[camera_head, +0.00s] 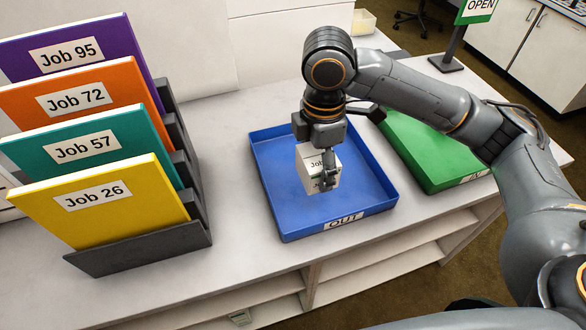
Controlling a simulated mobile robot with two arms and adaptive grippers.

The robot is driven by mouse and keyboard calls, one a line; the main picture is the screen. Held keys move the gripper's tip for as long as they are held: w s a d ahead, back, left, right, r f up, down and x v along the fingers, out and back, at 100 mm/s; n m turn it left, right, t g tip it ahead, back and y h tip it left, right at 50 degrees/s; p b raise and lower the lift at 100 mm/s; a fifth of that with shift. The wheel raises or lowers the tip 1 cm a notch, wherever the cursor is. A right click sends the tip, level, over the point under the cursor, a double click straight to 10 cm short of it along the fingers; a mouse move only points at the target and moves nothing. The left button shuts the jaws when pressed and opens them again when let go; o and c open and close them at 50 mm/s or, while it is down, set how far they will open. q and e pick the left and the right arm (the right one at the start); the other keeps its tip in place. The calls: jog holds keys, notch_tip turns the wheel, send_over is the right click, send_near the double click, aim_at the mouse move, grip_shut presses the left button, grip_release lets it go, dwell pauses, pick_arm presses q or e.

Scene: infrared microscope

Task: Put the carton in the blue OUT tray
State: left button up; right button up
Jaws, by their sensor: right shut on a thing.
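The blue OUT tray (285,222) sits on the counter in the middle of the head view, with its "OUT" label on the front wall. My right gripper (326,183) is over the tray, pointing down, and is shut on the white carton (309,166). My left gripper is not in view.
A green tray (425,160) stands right of the blue tray, partly behind my right arm. A dark rack (150,245) with purple, orange, teal and yellow job folders stands at left. A green OPEN sign (476,10) stands at the back right. Bare counter lies between rack and blue tray.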

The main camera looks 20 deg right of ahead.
aim_at(294, 179)
jog(key=w+f, duration=0.2)
jog(key=w+a+f, duration=0.1)
jog(key=w+f, duration=0.1)
jog(key=w+a+f+p, duration=0.1)
jog(key=w+f, duration=0.1)
jog(key=w, duration=0.1)
jog(key=shift+w, duration=0.1)
jog(key=shift+w+f, duration=0.45)
jog(key=shift+f, duration=0.15)
notch_tip(294, 179, down, 3)
jog(key=shift+w+p, duration=0.1)
jog(key=shift+p, duration=0.55)
jog(key=shift+f, duration=0.15)
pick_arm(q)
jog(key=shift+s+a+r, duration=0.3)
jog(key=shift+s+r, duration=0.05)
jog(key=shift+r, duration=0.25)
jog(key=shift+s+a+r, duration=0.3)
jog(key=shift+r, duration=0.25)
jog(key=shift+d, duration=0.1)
pick_arm(e)
jog(key=o, duration=1.2)
jog(key=shift+f, duration=0.1)
jog(key=shift+c, duration=0.2)
